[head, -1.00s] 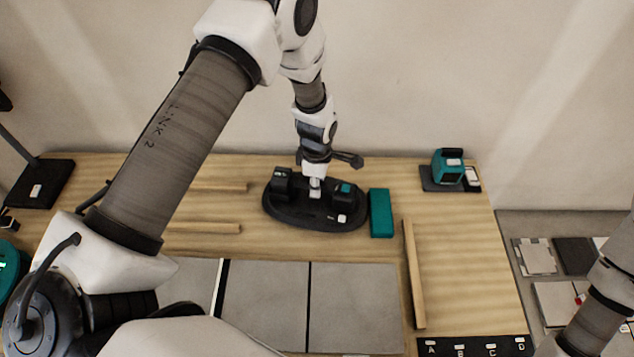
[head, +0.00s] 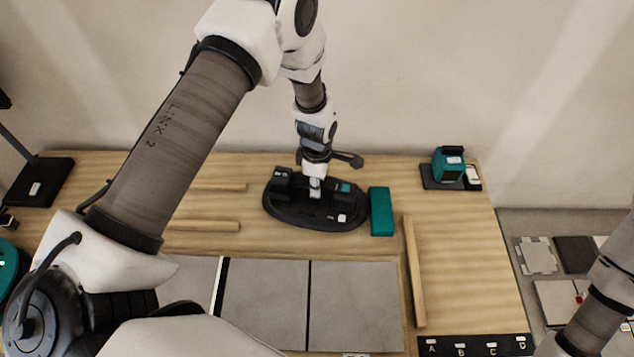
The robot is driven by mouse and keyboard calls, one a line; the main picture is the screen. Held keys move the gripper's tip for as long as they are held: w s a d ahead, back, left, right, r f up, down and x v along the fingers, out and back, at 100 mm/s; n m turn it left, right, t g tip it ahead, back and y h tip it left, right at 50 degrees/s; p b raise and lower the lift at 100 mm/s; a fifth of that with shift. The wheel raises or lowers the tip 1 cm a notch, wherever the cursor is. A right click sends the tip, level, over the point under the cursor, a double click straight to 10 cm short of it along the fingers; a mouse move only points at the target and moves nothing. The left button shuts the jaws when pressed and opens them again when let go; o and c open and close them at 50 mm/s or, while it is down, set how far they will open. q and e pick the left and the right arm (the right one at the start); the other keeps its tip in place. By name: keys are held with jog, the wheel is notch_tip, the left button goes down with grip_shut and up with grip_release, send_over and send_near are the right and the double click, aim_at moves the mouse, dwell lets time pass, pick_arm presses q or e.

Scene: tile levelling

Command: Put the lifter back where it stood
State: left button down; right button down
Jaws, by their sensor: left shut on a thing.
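The lifter (head: 343,193) is a dark piece with a teal patch, at the back middle of the bench in the head view. It is on or just over a black oval base (head: 295,213); I cannot tell whether it touches down. My left gripper (head: 315,189) points straight down over the middle of it and is shut on the lifter. The fingers are small here and partly lost against the dark parts. My right arm shows only at the lower right edge; its gripper is out of view.
A teal block (head: 381,212) lies close to the right of the base. A teal device (head: 448,167) stands at the back right. Wooden strips (head: 413,272) and grey tiles (head: 265,305) lie in front. A black strip lettered A to D (head: 474,346) is at the front right.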

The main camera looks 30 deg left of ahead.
dwell(0.3)
pick_arm(q)
jog(key=c, duration=0.9)
grip_release()
notch_tip(320, 180, up, 12)
